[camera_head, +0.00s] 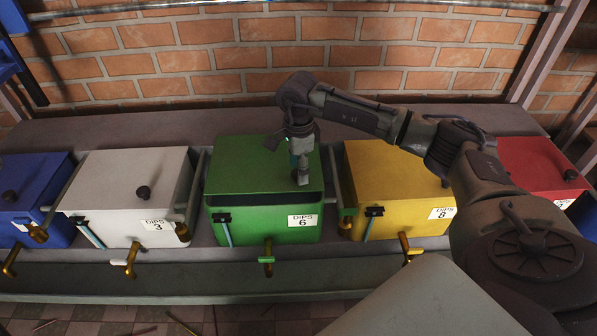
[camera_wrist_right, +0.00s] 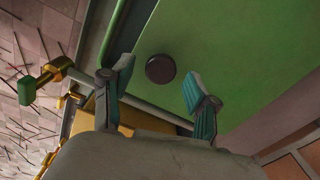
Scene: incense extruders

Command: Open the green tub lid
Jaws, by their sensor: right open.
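The green tub (camera_head: 270,224), labelled DIPS 6, stands in the middle of the row in the head view. Its flat green lid (camera_head: 240,165) lies over the top, with a dark gap along the front edge between lid and tub. The wrist view also shows the lid (camera_wrist_right: 245,60) and its round dark knob (camera_wrist_right: 160,69). My right gripper (camera_head: 301,172) is above the lid near its front right part. In the wrist view its two fingers (camera_wrist_right: 158,76) are spread, with the knob between them in the picture; contact cannot be told. My left gripper is out of view.
A white tub (camera_head: 125,180) stands left of the green one and a yellow tub (camera_head: 385,180) right of it. A blue tub (camera_head: 35,175) and a red tub (camera_head: 530,165) are farther out. Brass taps project at the front. A brick wall (camera_head: 220,60) is behind.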

